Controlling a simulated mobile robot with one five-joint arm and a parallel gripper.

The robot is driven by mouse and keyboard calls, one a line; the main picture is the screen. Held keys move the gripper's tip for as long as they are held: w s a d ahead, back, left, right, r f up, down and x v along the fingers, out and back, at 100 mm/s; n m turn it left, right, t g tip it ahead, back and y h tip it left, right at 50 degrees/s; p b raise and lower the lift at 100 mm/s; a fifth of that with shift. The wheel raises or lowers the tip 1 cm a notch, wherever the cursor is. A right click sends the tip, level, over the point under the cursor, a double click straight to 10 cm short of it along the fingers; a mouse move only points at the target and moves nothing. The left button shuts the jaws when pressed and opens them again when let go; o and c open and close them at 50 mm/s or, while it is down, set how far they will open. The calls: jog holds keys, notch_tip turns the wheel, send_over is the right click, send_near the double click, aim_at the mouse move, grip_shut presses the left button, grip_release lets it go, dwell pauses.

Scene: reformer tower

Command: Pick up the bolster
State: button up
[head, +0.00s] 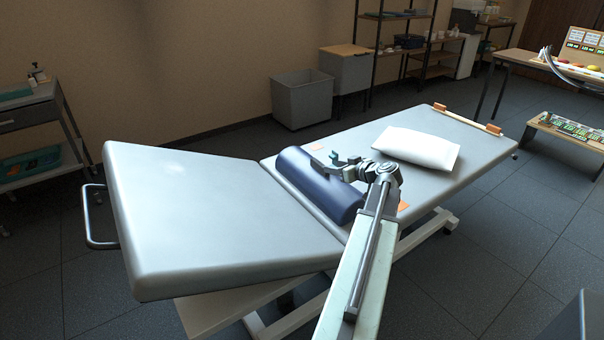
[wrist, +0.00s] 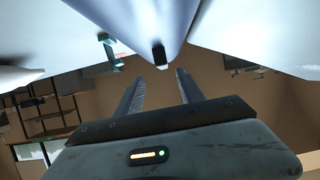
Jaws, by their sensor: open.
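The bolster (head: 312,185) is a dark blue, rounded cushion lying across the grey treatment table (head: 200,215), at the joint between its raised left section and its flat right section. My gripper (head: 330,159) is over the bolster's upper side in the head view. Whether it touches the bolster I cannot tell. In the wrist view the two fingers of my gripper (wrist: 160,78) stand apart with nothing between them. A pale bluish surface fills the top of that view, and I cannot tell whether it is the bolster or the table.
A white pillow (head: 417,148) lies on the table right of the bolster. A grey bin (head: 303,98) and a cabinet (head: 346,72) stand by the wall. A trolley (head: 35,125) is at left. Open floor (head: 520,225) lies to the right.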

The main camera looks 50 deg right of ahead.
aim_at(323, 165)
jog(key=shift+d, duration=0.15)
jog(key=b+x, duration=0.1)
jog(key=x, duration=0.1)
jog(key=shift+w+d+f, duration=0.15)
jog(key=shift+w+f, duration=0.05)
jog(key=shift+w, duration=0.1)
jog(key=x, duration=0.1)
jog(key=b+x, duration=0.1)
jog(key=x, duration=0.1)
jog(key=a+b+x, duration=0.1)
jog(key=x, duration=0.1)
jog(key=shift+w+d, duration=0.1)
jog(key=shift+w, duration=0.1)
jog(key=shift+s+r, duration=0.1)
jog(key=shift+c, duration=0.6)
grip_shut()
